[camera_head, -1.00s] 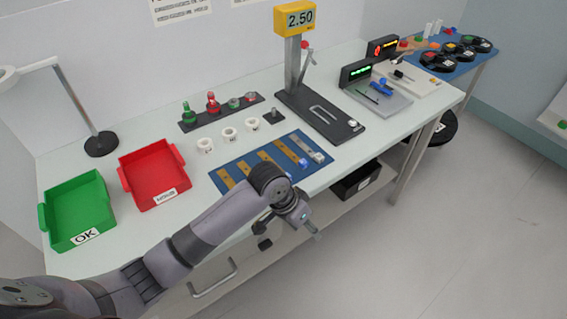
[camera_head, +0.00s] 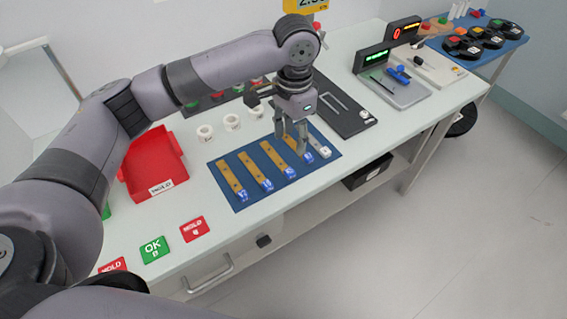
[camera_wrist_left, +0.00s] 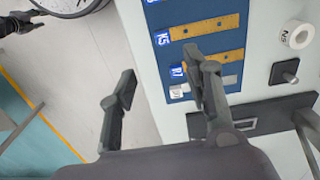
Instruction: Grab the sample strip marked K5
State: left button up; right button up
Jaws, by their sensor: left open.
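The K5 strip (camera_wrist_left: 205,27) is a brass-coloured strip with a blue K5 label in the left wrist view. In the head view it appears to be the middle brass strip (camera_head: 273,157) on the blue mat (camera_head: 225,165). My left gripper (camera_head: 292,146) is open and empty over the right part of the mat. In the left wrist view its fingers (camera_wrist_left: 158,68) are spread apart. One finger overlaps the neighbouring R7 strip (camera_wrist_left: 224,57), and K5 lies beyond the fingertips.
A silver strip with a white label (camera_head: 319,146) lies at the mat's right. White rolls (camera_head: 231,122) stand behind the mat.

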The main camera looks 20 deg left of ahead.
pick_arm(q)
send_over(288, 171)
jog(key=f, duration=0.7)
jog(key=shift+d+f, duration=0.15)
jog(key=shift+d, duration=0.25)
jog(key=shift+a+f+p, duration=0.2)
jog(key=shift+f+p, duration=0.2)
jog(key=shift+f, duration=1)
jog(key=shift+a+f+p, duration=0.2)
jog(key=shift+f+p, duration=0.15)
jog(key=shift+f, duration=1)
grip_shut()
